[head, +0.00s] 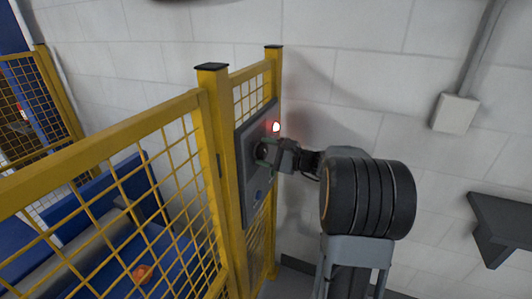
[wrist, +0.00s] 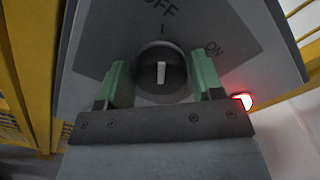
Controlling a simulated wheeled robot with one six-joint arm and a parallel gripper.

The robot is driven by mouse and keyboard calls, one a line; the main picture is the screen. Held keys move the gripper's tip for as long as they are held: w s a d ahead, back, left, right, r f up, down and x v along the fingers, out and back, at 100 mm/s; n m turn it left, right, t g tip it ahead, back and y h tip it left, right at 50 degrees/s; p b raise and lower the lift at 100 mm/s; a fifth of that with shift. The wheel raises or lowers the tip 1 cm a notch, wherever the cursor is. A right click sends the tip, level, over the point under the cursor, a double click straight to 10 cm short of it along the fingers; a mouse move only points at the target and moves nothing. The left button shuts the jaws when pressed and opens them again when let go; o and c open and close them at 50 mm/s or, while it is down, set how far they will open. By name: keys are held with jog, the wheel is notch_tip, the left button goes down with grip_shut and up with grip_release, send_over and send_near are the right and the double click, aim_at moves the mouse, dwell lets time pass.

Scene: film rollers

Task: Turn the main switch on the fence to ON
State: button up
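The main switch is a round dark knob (wrist: 147,55) with a white pointer bar, on a grey panel (wrist: 95,55) fixed to the yellow fence. The pointer stands upright in the wrist view, toward the OFF label (wrist: 160,6). The ON label (wrist: 214,48) is up and to the right of the knob. My gripper (wrist: 160,75) has its two green-padded fingers on either side of the knob, apart, with the pointer between them. Whether the fingers touch the knob's sides is unclear. In the head view my gripper (head: 268,152) is at the panel and partly hides the knob.
A red lamp (head: 275,127) glows at the panel's right edge. The yellow mesh fence (head: 150,205) runs along the left, with blue equipment behind it. A white wall (head: 400,90) stands behind, with a grey box (head: 456,112) and a dark shelf (head: 505,215) at right.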

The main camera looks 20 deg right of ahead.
jog(key=c, duration=0.5)
jog(key=shift+c, duration=0.2)
jog(key=shift+r+p, duration=0.1)
jog(key=shift+p, duration=0.2)
jog(key=m+p, duration=0.2)
jog(key=m, duration=0.1)
jog(key=shift+r+p, duration=0.2)
jog(key=shift+p, duration=0.1)
jog(key=m+p, duration=0.3)
jog(key=m, duration=0.1)
jog(key=shift+d, duration=0.1)
jog(key=m+p, duration=0.4)
jog(key=shift+w, duration=0.1)
jog(key=shift+d+f+m+p, duration=0.1)
jog(key=shift+f+m+p, duration=0.05)
jog(key=shift+m+p, duration=1.3)
